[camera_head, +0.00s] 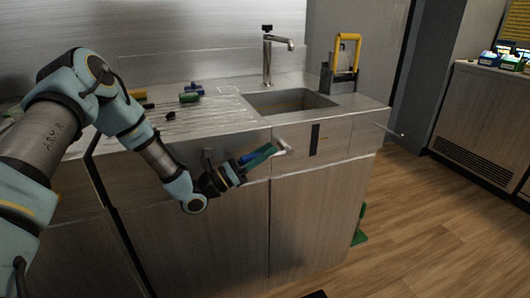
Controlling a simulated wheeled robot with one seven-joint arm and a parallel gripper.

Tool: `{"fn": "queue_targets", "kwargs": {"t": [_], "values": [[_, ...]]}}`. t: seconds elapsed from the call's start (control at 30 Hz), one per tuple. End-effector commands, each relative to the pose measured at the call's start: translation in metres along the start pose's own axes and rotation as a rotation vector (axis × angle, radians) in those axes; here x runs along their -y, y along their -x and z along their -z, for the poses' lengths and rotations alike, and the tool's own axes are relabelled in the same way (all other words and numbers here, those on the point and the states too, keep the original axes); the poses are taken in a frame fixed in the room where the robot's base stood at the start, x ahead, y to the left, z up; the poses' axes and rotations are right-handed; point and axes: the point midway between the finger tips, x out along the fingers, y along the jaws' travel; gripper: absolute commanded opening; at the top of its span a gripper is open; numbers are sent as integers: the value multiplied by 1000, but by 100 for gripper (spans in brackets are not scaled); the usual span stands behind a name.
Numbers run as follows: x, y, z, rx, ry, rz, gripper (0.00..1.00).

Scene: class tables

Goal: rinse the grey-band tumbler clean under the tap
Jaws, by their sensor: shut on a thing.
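My gripper (236,170) is in front of the counter's front face, below the worktop edge and left of the sink. It is shut on a slim blue-and-green thing (262,156) with a pale end, which points up and to the right. I cannot tell whether this is the grey-band tumbler; no grey band can be made out. The metal tap (267,62) stands behind the sink (290,101), its spout pointing right. I cannot see whether water runs. The sink's floor is mostly hidden.
On the worktop left of the sink lie a green cylinder (189,97), a blue thing (194,87) and small dark things (148,106). A yellow-handled holder (347,50) stands right of the sink. A side cabinet (490,120) is at far right. Open floor lies between.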

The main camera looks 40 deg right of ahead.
Motion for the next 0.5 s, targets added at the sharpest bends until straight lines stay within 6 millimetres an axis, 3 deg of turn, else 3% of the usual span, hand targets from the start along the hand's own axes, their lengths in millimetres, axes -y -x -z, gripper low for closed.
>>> {"fn": "queue_targets", "kwargs": {"t": [0.27, 0.5], "values": [[-1, 1, 1, 4, 1, -1, 0], [-4, 8, 15, 125, 13, 20, 0]]}}
